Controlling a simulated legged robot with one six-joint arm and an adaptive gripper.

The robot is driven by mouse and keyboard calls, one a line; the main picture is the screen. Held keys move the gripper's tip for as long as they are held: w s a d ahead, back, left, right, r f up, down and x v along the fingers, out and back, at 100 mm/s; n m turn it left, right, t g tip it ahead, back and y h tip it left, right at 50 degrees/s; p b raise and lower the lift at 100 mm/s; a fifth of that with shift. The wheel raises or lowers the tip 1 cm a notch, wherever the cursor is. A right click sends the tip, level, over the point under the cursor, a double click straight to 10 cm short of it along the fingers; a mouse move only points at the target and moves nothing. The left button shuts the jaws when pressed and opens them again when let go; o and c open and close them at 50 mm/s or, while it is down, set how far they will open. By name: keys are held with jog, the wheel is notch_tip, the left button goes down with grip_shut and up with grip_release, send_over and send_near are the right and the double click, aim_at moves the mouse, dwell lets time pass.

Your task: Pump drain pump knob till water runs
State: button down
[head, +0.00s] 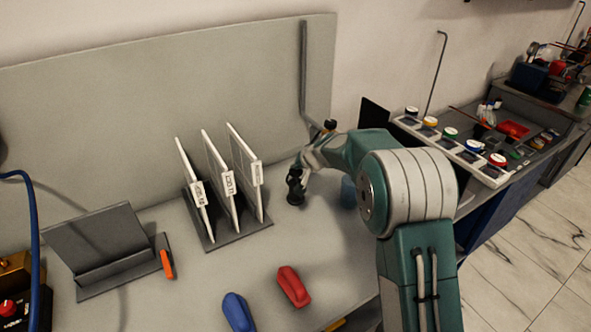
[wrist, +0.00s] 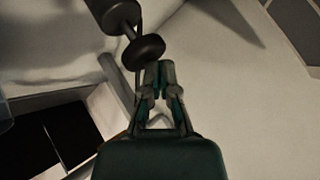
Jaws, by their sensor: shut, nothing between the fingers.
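In the wrist view, a round black knob (wrist: 143,50) sits on a thin stem at the end of a dark cylinder (wrist: 114,12); I take it for the drain pump knob. My gripper (wrist: 160,68) is shut and empty, its fingertips just below and right of the knob. Whether they touch it, I cannot tell. In the head view my gripper (head: 299,172) is at the small black pump (head: 295,197) on the bench, right of the white panels. The knob is hard to make out there. I see no running water.
A blue-grey cup (head: 348,192) stands right of the pump, close to my arm. White panels (head: 217,175) stand in a rack to the left. A red object (head: 293,287) and a blue object (head: 239,312) lie in front. A bent rod (head: 304,70) rises behind.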

jog(key=shift+f, duration=0.95)
dwell(0.7)
jog(key=shift+r, duration=1.75)
jog(key=shift+r, duration=0.1)
jog(key=shift+r, duration=2.45)
notch_tip(320, 180, up, 4)
jog(key=shift+f, duration=0.2)
jog(key=shift+a+f, duration=0.1)
